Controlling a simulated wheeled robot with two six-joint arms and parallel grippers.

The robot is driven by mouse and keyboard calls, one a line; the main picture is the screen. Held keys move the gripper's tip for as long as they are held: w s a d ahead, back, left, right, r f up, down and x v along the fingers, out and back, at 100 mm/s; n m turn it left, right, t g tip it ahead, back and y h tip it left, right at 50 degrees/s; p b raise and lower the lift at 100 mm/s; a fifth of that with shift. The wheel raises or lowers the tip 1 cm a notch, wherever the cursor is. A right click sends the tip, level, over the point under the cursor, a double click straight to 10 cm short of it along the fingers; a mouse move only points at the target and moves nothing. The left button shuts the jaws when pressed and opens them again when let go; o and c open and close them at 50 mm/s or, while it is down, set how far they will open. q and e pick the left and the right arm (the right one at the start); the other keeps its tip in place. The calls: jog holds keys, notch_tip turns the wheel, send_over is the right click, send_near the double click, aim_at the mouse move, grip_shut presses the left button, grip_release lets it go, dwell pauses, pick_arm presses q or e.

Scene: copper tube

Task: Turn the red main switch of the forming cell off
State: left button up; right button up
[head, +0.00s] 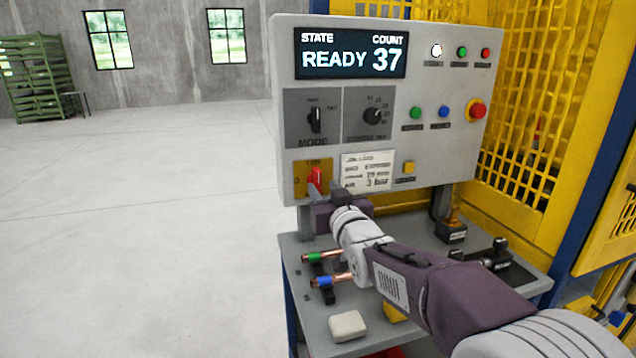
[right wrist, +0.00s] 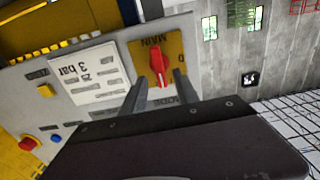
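The red main switch (head: 317,175) sits on a yellow plate (head: 303,179) at the lower left of the grey control panel. Its handle stands about upright, toward the 1 ON mark, with the 0 to its left. My right gripper (head: 322,193) is just in front of it. In the right wrist view, upside down, the red handle (right wrist: 158,65) shows between the fingertips of my right gripper (right wrist: 160,79). The fingers are apart with gaps beside the handle, so the gripper is open. Whether a finger touches the switch cannot be told. My left gripper is not in view.
The panel carries a display (head: 350,50) reading READY 37, a mode knob (head: 316,120), several buttons and a red emergency stop (head: 476,110). Below, the grey bench (head: 290,250) holds copper tubes (head: 322,257) and a whitish block (head: 347,325). Yellow mesh guarding (head: 535,110) stands right. Floor at left is clear.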

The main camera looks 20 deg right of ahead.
aim_at(317, 185)
jog(key=w, duration=0.4)
jog(key=shift+w+a, duration=0.1)
jog(key=shift+w, duration=0.3)
grip_shut()
jog(key=shift+f, duration=0.1)
jog(key=n+b, duration=0.1)
jog(key=n, duration=0.1)
jog(key=n+b, duration=0.1)
jog(key=n, duration=0.1)
jog(key=shift+a+f, duration=0.15)
jog(key=n+b, duration=0.3)
jog(key=n, duration=0.2)
jog(key=shift+a, duration=0.1)
jog(key=n+b, duration=0.1)
jog(key=n, duration=0.3)
jog(key=shift+a+f+n+b, duration=0.1)
jog(key=shift+f+n+b, duration=0.05)
jog(key=shift+n+b, duration=0.6)
jog(key=shift+n, duration=1.65)
jog(key=shift+f, duration=0.1)
